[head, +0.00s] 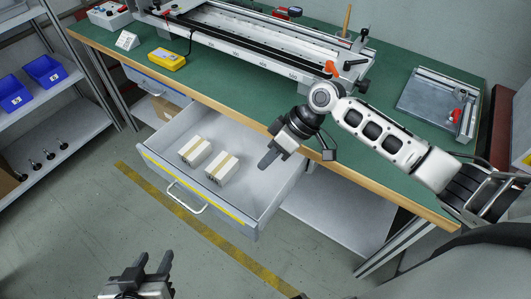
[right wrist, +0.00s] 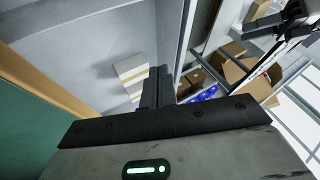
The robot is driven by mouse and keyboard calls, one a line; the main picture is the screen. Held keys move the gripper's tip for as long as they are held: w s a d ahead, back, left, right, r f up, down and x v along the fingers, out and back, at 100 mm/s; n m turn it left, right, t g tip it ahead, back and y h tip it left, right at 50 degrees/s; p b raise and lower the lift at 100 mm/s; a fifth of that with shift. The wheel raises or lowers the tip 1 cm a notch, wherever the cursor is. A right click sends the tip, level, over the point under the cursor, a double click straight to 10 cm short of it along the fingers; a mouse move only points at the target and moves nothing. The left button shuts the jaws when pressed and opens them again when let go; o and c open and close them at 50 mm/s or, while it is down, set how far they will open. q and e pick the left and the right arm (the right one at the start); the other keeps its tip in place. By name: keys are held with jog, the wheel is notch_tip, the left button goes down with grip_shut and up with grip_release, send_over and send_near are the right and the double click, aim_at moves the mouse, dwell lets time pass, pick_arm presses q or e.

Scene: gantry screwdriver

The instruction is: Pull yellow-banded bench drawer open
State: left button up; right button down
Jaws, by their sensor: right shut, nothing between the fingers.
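The yellow-banded drawer (head: 232,213) stands pulled out from under the green bench in the head view. It has a yellow stripe and a pale bar handle (head: 187,198) on its front. Two small boxes with tan bands, a left box (head: 195,151) and a right box (head: 221,168), sit inside. My right gripper (head: 268,161) is shut and empty, over the drawer's right part, apart from the handle. Its closed fingers also show in the right wrist view (right wrist: 158,88), beside one box (right wrist: 130,72). My left gripper (head: 151,264) is open and empty in front of the drawer, low in the picture.
The green bench top (head: 235,85) carries a long gantry rig (head: 240,52), a yellow handheld device (head: 166,59) and a metal tray (head: 437,100). A shelf with blue bins (head: 45,71) stands at the left. The floor before the drawer is clear, with a yellow line.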

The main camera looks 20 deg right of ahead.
aim_at(228, 202)
jog(key=a+f, duration=0.2)
jog(key=s+a+f, duration=0.1)
jog(key=a+f, duration=0.1)
jog(key=a, duration=0.1)
jog(key=s+a+f+p, duration=0.1)
jog(key=a+f, duration=0.1)
jog(key=a, duration=0.1)
jog(key=shift+a+f, duration=0.15)
jog(key=shift+f, duration=0.25)
pick_arm(q)
jog(key=shift+r, duration=0.1)
pick_arm(e)
jog(key=shift+a, duration=0.1)
jog(key=shift+s, duration=0.1)
